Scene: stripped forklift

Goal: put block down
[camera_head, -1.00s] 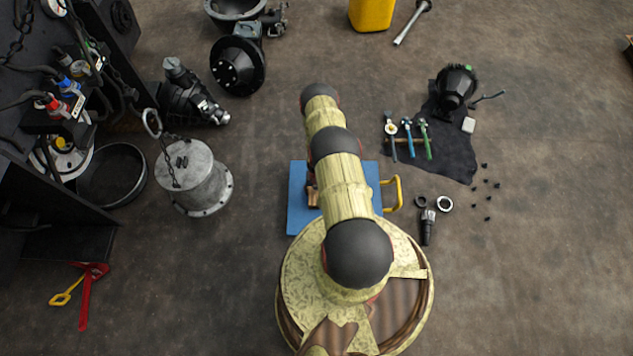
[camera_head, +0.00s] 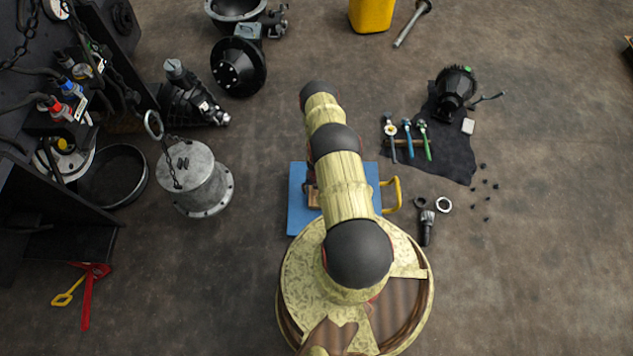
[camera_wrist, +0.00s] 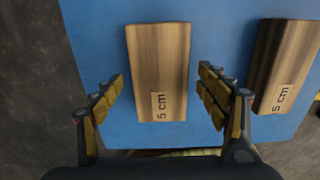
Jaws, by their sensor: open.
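A wooden block (camera_wrist: 158,70) marked "5 cm" lies on a blue board (camera_wrist: 215,30) in the wrist view. My gripper (camera_wrist: 160,88) is open, with one finger on each side of this block and a visible gap on both sides. A second wooden block (camera_wrist: 287,65), also marked "5 cm", lies on the board to the right, outside the right finger. In the head view my arm covers most of the blue board (camera_head: 297,210). A small part of a wooden block (camera_head: 314,197) shows beside the arm; my gripper is hidden there.
A yellow handle (camera_head: 396,193) stands at the board's right edge. A grey metal cylinder (camera_head: 195,180) stands to the left. Tools on a dark cloth (camera_head: 455,158) and loose small parts lie to the right. Bare floor (camera_head: 540,260) is free at the lower right.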

